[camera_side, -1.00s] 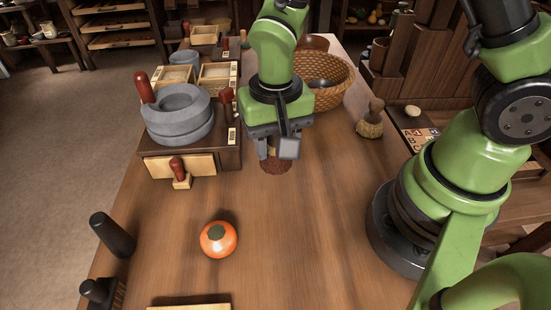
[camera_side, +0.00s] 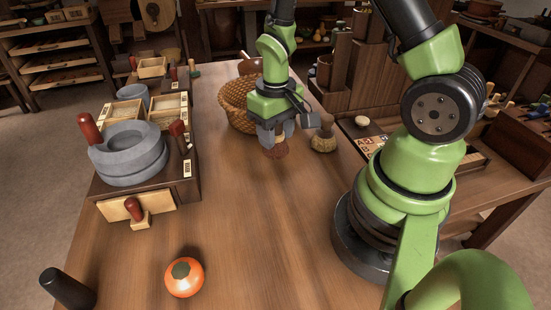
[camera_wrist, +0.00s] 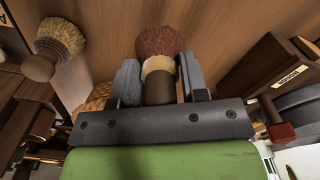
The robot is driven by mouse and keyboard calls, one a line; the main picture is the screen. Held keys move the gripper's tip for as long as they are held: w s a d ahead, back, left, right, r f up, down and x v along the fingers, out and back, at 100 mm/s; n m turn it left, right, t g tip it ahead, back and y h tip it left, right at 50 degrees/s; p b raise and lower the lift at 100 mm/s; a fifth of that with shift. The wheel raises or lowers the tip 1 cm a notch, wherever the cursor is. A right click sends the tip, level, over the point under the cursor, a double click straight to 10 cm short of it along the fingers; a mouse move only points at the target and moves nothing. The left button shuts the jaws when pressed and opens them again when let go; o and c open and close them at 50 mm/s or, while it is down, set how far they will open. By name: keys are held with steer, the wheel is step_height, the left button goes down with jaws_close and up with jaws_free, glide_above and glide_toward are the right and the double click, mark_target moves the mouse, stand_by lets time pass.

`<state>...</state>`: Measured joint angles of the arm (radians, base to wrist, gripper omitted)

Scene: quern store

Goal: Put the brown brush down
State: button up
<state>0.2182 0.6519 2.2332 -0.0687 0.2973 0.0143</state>
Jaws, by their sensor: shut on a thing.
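The brown brush (camera_side: 277,151) has dark reddish-brown bristles, a pale collar and a dark handle. My gripper (camera_side: 279,134) is shut on it and points down, with the bristles at the bottom. In the wrist view the bristles (camera_wrist: 160,42) stick out beyond the fingers of my gripper (camera_wrist: 160,83), which close on both sides of the handle and collar. The bristles are over the wooden table (camera_side: 240,220); I cannot tell whether they touch it.
A pale-bristled brush (camera_side: 323,141) stands close by on the right. A wicker basket (camera_side: 238,106) is behind on the left. A grey stone quern (camera_side: 128,155) stands on a drawer box at the left. An orange fruit (camera_side: 184,278) lies at the front. The table's middle is clear.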

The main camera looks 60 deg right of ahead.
steer(key=shift+f, duration=2.95)
steer(key=shift+f, duration=0.15)
steer(key=o, duration=0.9)
